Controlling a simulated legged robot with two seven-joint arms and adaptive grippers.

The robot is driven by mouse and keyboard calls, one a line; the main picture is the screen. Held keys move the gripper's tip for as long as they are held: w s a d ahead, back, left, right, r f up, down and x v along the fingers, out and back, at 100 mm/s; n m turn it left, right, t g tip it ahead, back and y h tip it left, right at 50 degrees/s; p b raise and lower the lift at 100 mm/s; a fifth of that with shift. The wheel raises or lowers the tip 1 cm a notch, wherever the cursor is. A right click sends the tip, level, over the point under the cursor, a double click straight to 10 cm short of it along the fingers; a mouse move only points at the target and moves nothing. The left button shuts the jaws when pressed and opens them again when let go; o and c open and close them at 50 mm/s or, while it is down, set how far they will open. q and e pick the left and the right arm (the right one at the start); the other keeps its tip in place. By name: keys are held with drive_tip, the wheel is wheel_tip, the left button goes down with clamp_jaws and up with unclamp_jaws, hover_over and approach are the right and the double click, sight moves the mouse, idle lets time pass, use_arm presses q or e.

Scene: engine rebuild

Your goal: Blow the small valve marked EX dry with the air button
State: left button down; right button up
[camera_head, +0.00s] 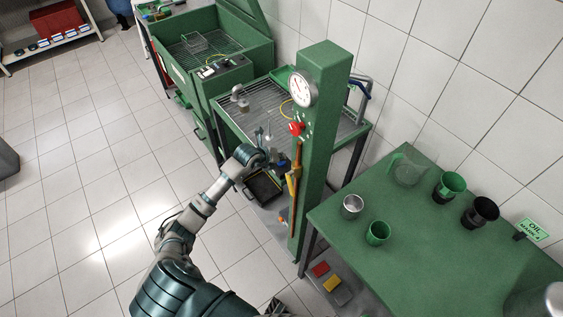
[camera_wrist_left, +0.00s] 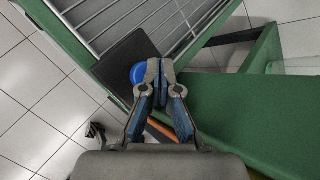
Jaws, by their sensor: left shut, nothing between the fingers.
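My left gripper (camera_head: 264,157) reaches the front edge of the wire-topped drying table (camera_head: 228,121), left of the green post. In the left wrist view its fingers (camera_wrist_left: 160,64) are shut and empty. A round blue button (camera_wrist_left: 137,73) sits at the edge of a dark plate (camera_wrist_left: 124,62), right beside the left fingertip; I cannot tell whether they touch. Slim grey valve-like parts (camera_head: 258,134) stand on the table just beyond the gripper, partly hidden by it. No EX mark is readable. My right gripper is not in view.
A green post (camera_head: 317,150) with a dial gauge (camera_head: 302,89) and red knob (camera_head: 297,128) rises close right of my left gripper. A piston-like part (camera_head: 241,101) is on the wire table. A green table (camera_head: 420,262) with several cups is at right. Tiled floor is clear at left.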

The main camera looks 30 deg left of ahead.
use_arm(q)
drive_tip(key=shift+f, duration=0.1)
drive_tip(key=shift+f+b, duration=0.4)
drive_tip(key=shift+f, duration=0.2)
idle(0.7)
drive_tip(key=shift+r, duration=0.1)
drive_tip(key=shift+r+p, duration=0.8)
drive_tip(key=shift+r, duration=0.15)
drive_tip(key=shift+r+p, duration=1.9)
drive_tip(key=shift+r, duration=0.65)
drive_tip(key=shift+f, duration=0.2)
idle(1.1)
